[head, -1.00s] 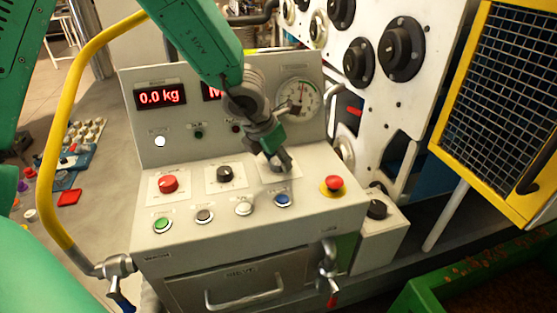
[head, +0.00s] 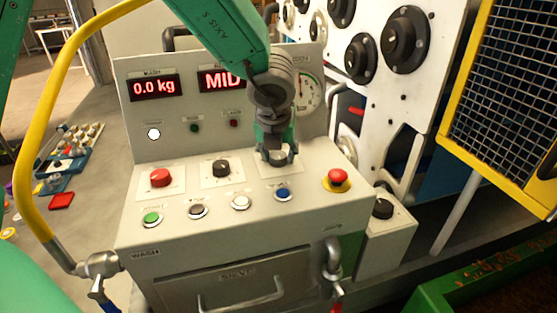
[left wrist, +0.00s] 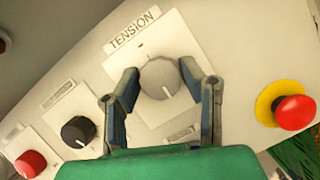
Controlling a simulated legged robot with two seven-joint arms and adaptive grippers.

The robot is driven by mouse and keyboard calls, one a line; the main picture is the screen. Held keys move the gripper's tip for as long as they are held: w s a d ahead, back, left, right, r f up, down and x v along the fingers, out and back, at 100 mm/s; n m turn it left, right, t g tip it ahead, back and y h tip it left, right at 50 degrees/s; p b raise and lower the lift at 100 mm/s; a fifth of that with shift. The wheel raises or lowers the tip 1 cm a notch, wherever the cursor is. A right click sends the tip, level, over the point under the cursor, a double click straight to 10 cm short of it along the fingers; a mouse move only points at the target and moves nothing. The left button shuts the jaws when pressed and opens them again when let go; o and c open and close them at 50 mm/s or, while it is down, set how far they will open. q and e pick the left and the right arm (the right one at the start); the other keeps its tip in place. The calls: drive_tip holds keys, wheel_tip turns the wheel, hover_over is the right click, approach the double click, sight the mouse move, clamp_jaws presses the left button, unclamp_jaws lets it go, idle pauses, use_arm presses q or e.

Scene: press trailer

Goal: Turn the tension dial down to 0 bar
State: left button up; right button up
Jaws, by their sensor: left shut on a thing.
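The tension dial (left wrist: 160,79) is a round grey knob on a white plate (left wrist: 143,48) marked TENSION, seen in the left wrist view. A white pointer line shows on its lower right. My left gripper (left wrist: 160,74) is shut on the dial, one finger at each side. In the head view my left gripper (head: 277,150) points down onto the right end of the knob row and hides most of the dial. A round gauge (head: 309,93) with a white face stands behind it, partly covered by my arm; its reading is unclear. My right gripper is not in view.
The sloped panel carries a red knob (head: 160,177), a black knob (head: 221,168) and a row of push buttons. A red emergency stop (left wrist: 296,112) on a yellow ring sits right of the dial. A yellow rail (head: 40,130) runs at left.

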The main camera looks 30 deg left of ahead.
use_arm(q)
drive_tip(key=n+y, duration=0.1)
drive_tip(key=n, duration=0.2)
drive_tip(key=shift+w+r+n+g, duration=0.1)
drive_tip(key=shift+w+n+g, duration=0.05)
drive_tip(key=shift+n+g, duration=0.25)
drive_tip(key=n+g+y, duration=0.1)
drive_tip(key=n, duration=0.3)
drive_tip(key=shift+n, duration=0.3)
drive_tip(key=n+g, duration=0.2)
drive_tip(key=n, duration=0.2)
drive_tip(key=shift+n+g+p, duration=0.55)
drive_tip(key=shift+n+g, duration=0.45)
drive_tip(key=shift+n, duration=1.7)
drive_tip(key=shift+w, duration=0.1)
drive_tip(key=o, duration=1.1)
